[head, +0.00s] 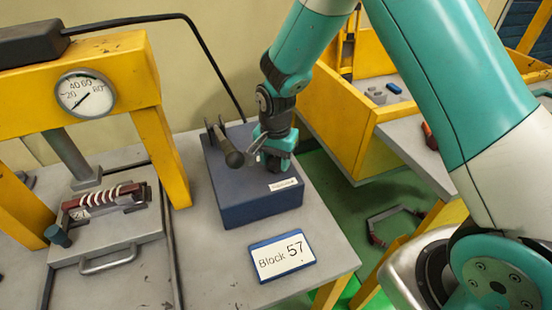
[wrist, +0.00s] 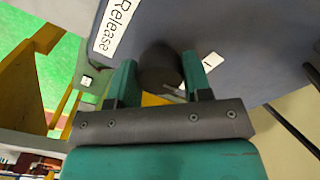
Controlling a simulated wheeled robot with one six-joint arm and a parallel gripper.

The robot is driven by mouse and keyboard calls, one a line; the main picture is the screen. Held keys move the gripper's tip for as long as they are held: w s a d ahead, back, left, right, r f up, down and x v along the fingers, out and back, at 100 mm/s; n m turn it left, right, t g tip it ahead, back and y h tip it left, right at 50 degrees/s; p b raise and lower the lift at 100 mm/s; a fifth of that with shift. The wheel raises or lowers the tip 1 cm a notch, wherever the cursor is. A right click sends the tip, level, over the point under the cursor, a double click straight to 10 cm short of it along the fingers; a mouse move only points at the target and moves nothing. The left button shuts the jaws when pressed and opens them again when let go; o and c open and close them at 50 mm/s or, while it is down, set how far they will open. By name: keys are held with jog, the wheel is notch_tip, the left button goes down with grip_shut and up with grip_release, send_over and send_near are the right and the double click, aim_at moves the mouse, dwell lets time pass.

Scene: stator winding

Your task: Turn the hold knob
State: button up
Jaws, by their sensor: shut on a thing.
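The dark round hold knob (wrist: 160,68) is on top of the blue control box (head: 235,205). In the wrist view it sits between the two green fingers of my gripper (wrist: 160,78), which is shut on it. In the head view my gripper (head: 272,158) points down over the right part of the box and hides the knob. A white label reading "Release" (wrist: 116,25) is on the box beside the knob. A small white tag (wrist: 212,60) with a dark mark lies on the other side.
A dark lever with a round end (head: 234,157) stands on the box, left of my gripper. A sign reading "Block 57" (head: 282,257) is in front. A yellow press with a gauge (head: 85,93) stands left, over a wound part (head: 105,197). A yellow-sided bench (head: 360,130) is at right.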

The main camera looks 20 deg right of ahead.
jog(key=shift+w, duration=0.1)
dwell(0.3)
jog(key=o, duration=0.9)
